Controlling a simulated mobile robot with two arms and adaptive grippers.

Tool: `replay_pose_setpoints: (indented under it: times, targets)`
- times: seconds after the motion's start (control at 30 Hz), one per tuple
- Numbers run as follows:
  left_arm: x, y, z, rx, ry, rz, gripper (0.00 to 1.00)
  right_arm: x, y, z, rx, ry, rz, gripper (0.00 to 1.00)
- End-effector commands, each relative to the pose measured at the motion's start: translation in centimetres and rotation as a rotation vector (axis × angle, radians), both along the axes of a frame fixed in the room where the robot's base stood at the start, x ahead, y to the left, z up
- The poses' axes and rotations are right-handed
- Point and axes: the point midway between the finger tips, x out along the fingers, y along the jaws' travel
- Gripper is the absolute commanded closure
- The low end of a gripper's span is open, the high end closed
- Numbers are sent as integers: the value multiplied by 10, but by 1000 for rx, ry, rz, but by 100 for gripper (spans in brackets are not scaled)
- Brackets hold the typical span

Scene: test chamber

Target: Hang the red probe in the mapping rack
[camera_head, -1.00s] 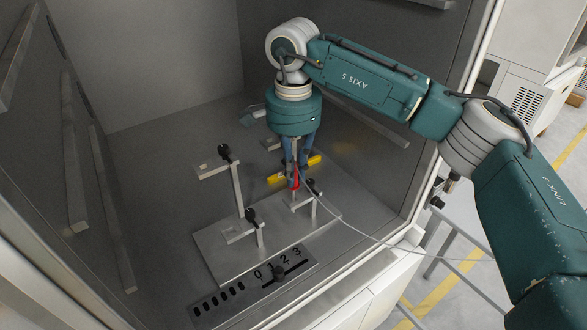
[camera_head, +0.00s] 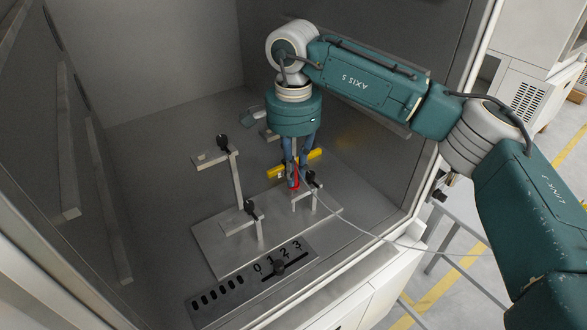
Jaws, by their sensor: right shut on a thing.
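The red probe (camera_head: 296,172) is in my right gripper (camera_head: 291,183), which points down inside the chamber and is shut on it. A pale cable runs from the probe to the lower right. The mapping rack stands on a grey base plate (camera_head: 225,255) with several posts. One tall post (camera_head: 235,180) and one short post (camera_head: 260,232) carry arms with black clips. The probe is close to the right front post's black clip (camera_head: 311,179); I cannot tell whether they touch. A yellow bar (camera_head: 313,155) shows behind the gripper, partly hidden. My left gripper is not in view.
A panel with numbers and a black slider (camera_head: 279,265) lies at the front of the chamber. Chamber walls rise at the left, back and right. The floor left of the rack is clear.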

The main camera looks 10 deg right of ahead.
Motion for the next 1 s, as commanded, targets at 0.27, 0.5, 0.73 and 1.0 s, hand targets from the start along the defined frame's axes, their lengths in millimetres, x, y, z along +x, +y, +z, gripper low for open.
replay_pose_setpoints:
  times: [0.27,0.5,0.73,1.0]
  targets:
    - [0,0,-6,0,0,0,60,0,0,-8,0,0,0,100]
    - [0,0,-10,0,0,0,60,0,0,-14,0,0,0,100]
    - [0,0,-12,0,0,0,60,0,0,-16,0,0,0,72]
    - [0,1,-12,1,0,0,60,0,0,-16,0,0,0,64]
